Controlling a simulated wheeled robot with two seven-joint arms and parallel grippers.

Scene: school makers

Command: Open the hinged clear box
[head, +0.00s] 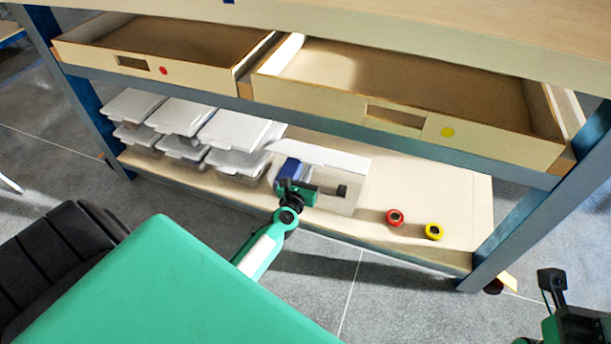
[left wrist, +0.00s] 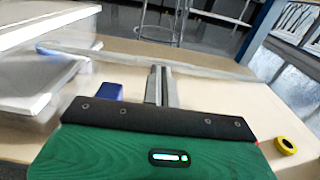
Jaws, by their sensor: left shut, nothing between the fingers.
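The clear box (head: 349,170) stands on the lower shelf, right of the stacked boxes. A pale, see-through panel shows along its far side. I cannot tell how far its lid is raised. A blue item (head: 291,169) shows at its left; it also shows in the left wrist view (left wrist: 108,90). My left gripper (head: 311,184) is at the box, over its front part, and hides some of it. In the left wrist view its fingers (left wrist: 160,82) are together and empty, with a clear edge beyond them. My right gripper (head: 556,290) is at the bottom right, away from the box.
Stacked white-lidded boxes (head: 232,132) stand close on the left. A red roll (head: 395,218) and a yellow roll (head: 434,231) lie to the right on the shelf (head: 455,195). Two open drawers, left (head: 150,65) and right (head: 400,110), overhang the shelf. The shelf's right part is mostly free.

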